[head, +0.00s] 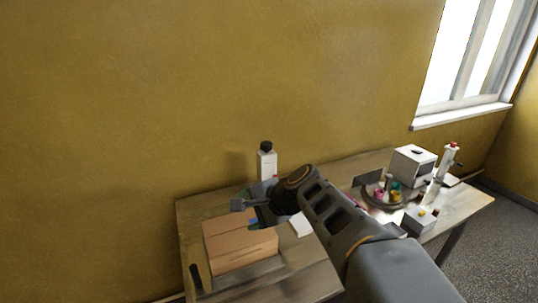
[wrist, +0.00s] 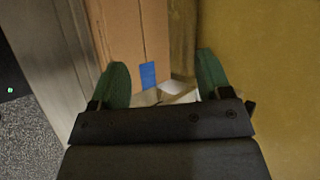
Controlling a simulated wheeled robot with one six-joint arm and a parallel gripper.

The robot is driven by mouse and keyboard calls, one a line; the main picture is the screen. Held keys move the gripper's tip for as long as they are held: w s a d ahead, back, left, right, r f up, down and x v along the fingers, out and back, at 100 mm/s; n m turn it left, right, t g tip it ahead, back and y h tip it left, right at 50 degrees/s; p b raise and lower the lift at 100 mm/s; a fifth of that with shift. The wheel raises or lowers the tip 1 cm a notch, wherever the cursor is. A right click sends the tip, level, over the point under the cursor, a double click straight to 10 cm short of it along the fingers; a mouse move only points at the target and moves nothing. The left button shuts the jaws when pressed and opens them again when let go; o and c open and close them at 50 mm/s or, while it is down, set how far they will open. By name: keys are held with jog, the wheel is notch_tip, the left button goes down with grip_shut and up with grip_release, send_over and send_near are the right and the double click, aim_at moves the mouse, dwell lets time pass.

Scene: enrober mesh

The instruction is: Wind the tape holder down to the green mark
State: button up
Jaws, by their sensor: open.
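My gripper (wrist: 163,64) is open, its two green fingers spread apart with nothing held between them. In the head view my gripper (head: 246,203) hangs over the left part of the table, above the cardboard box. A white upright stand (head: 449,160) with a red top and a small dark part at its side stands at the table's far right. It may be the tape holder, but it is too small to be sure. I cannot make out a green mark on it. The stand is well away from my gripper.
The cardboard box (head: 240,247) lies on the wooden table (head: 310,275); it also shows in the wrist view (wrist: 130,30), with a blue patch (wrist: 148,75). A white bottle (head: 266,165) stands behind. A white box (head: 413,165) and a round tray (head: 384,205) holding coloured items are at right.

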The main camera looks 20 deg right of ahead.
jog(key=w+d+m+t+b, duration=0.2)
jog(key=w+d+m+t, duration=0.3)
jog(key=m, duration=0.3)
jog(key=m+t+h+b, duration=0.2)
jog(key=m+t+b, duration=0.15)
jog(key=m, duration=0.75)
send_near(270, 146)
jog(key=shift+t, duration=0.55)
jog(key=p+x, duration=0.1)
jog(key=x, duration=0.2)
jog(key=p+x, duration=0.1)
jog(key=x, duration=0.3)
jog(key=p+x, duration=0.1)
jog(key=x, duration=0.2)
jog(key=shift+w+a+f, duration=0.1)
jog(key=shift+w+f, duration=0.1)
jog(key=shift+f, duration=0.2)
jog(key=shift+x, duration=0.85)
jog(key=c, duration=0.9)
jog(key=shift+f+h, duration=0.15)
jog(key=shift+h, duration=0.15)
